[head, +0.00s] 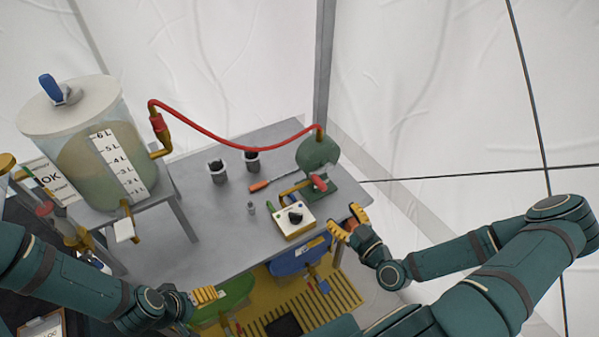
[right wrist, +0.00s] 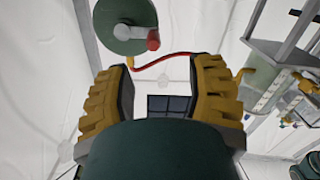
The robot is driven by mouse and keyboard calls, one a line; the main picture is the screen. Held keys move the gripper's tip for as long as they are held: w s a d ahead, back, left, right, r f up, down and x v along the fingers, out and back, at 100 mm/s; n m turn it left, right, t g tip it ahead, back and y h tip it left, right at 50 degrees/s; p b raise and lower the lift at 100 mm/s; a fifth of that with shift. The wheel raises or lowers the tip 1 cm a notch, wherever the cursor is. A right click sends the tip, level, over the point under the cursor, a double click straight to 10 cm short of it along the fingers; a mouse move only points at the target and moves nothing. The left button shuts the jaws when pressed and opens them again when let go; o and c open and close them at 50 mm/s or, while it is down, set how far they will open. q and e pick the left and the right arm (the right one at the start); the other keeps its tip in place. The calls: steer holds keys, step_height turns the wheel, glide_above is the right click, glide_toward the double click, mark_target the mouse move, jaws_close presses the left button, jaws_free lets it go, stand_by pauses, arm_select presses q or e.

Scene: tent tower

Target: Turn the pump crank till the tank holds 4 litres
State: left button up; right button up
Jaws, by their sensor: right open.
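The clear tank (head: 72,185) with a white lid stands at the left and has a litre scale (head: 120,165) on its side. Brownish contents show through the wall, but I cannot read their level. The green pump (head: 316,152) stands at the table's far right corner, with a red crank handle (head: 319,184) at its front. In the right wrist view the round green pump (right wrist: 122,28) and red handle (right wrist: 153,40) lie beyond the fingers. My right gripper (head: 351,222) is open and empty at the table's right edge, apart from the crank. My left gripper (head: 208,296) is low, near the green stool.
A red hose (head: 235,140) arcs from pump to tank. The grey table (head: 215,235) carries two dark-filled cups (head: 217,172), a screwdriver (head: 262,186) and a box with a black knob (head: 294,222). Blue (head: 290,263) and green (head: 228,298) stools stand in front.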

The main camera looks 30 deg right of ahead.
mark_target(313, 176)
steer(key=w, duration=1.3)
steer(key=shift+w+a+r+p, duration=0.25)
steer(key=shift+w+r+p, duration=0.1)
steer(key=shift+w+r, duration=0.05)
jaws_close()
